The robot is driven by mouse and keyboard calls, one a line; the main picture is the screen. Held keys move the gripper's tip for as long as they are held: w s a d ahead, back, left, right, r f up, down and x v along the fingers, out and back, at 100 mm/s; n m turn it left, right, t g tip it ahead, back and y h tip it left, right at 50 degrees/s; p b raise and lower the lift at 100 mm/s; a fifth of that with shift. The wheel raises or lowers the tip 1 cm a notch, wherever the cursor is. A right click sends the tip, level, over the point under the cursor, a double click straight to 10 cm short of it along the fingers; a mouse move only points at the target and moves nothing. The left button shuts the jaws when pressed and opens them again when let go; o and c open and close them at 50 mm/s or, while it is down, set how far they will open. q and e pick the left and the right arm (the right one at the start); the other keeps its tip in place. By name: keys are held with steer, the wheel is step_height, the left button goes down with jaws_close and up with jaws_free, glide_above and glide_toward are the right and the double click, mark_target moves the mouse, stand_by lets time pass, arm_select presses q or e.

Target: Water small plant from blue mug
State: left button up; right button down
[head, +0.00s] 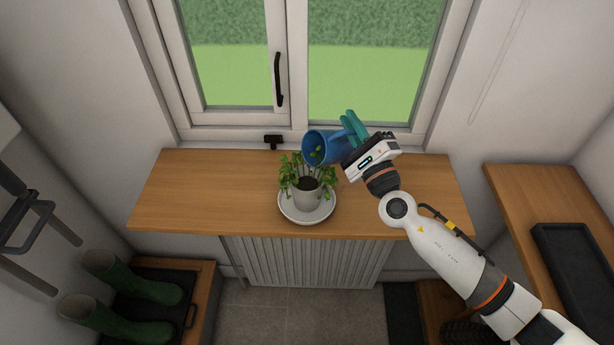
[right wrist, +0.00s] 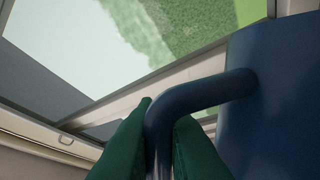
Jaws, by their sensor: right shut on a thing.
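The blue mug (head: 323,147) is held above the wooden sill, tilted with its open mouth toward the left, over the back of the small plant (head: 299,174). My right gripper (head: 351,126) is shut on the mug's handle (right wrist: 205,95); its green fingers show either side of the handle in the right wrist view (right wrist: 158,140), beside the mug's wall (right wrist: 275,100). The plant stands upright in a pale pot (head: 307,198) on a white saucer (head: 306,218). Leaves overlap the mug's mouth. No water stream can be made out. My left gripper is not in view.
The window (head: 290,60) with a black handle is close behind the mug. The wooden sill (head: 190,190) is clear left and right of the plant. Green boots (head: 130,285) stand on a tray at lower left, and a wooden bench (head: 520,190) with a dark tray is at right.

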steer(key=m, duration=0.1)
steer(key=d+m+h+p, duration=0.1)
steer(key=m, duration=0.1)
steer(key=w+m, duration=0.1)
steer(key=shift+d+f+m+h+p, duration=0.3)
steer(key=shift+f+h, duration=0.1)
steer(key=shift+w+d+f+m, duration=0.1)
steer(key=shift+w+f+m, duration=0.05)
steer(key=shift+f+m, duration=0.2)
steer(key=shift+d+m, duration=0.1)
steer(key=shift+m, duration=0.25)
steer(key=shift+w+d+f+m+h, duration=0.25)
steer(key=shift+f+m+h, duration=0.1)
steer(key=shift+m, duration=0.2)
steer(key=shift+w+d+f+m+h, duration=0.15)
steer(key=shift+d+f+m+h, duration=0.15)
steer(key=shift+m, duration=0.25)
steer(key=shift+f, duration=0.1)
